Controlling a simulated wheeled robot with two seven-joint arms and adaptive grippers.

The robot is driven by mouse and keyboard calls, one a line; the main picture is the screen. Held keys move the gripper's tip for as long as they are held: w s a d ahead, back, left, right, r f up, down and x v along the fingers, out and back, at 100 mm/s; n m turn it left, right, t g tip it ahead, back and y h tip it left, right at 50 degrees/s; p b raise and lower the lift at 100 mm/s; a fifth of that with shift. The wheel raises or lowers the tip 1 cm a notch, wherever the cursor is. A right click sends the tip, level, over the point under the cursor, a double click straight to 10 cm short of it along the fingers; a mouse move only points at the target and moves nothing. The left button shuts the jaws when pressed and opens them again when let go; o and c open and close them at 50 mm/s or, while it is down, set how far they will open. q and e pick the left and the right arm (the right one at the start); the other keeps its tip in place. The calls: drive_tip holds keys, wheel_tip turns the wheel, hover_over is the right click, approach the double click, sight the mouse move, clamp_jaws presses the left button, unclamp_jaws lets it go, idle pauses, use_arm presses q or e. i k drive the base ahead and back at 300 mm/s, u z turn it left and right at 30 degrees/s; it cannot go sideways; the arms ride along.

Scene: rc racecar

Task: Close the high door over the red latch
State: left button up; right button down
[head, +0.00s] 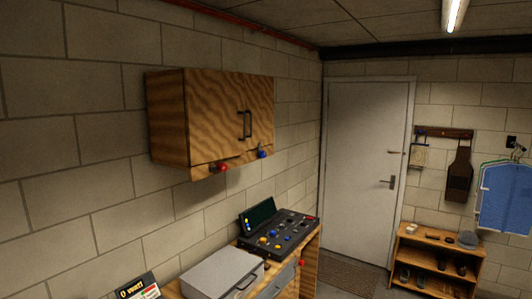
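A wooden wall cabinet (168,115) hangs on the block wall left of centre in the head view. Its front has two high doors, with dark handles side by side near their meeting edge. The red latch (222,167) is at the bottom edge, below the nearer, left door (212,115). A blue latch (262,154) is below the farther, right door (262,105). Both doors look flush with the front, and no clear gap shows; a slight opening cannot be ruled out from this angle. Neither of my grippers is in view.
Below the cabinet, a workbench holds a grey case (215,274), a dark control console (285,229) and a small sign (139,287). A white room door (362,160), a low wooden shelf (412,242) and a hanging blue garment (505,197) are at the back. The air before the cabinet is clear.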

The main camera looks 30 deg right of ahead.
sight(215, 100)
drive_tip(key=z, duration=0.8)
drive_tip(key=i, duration=1.25)
drive_tip(key=u, duration=0.5)
drive_tip(key=i, duration=0.45)
drive_tip(key=u, duration=0.55)
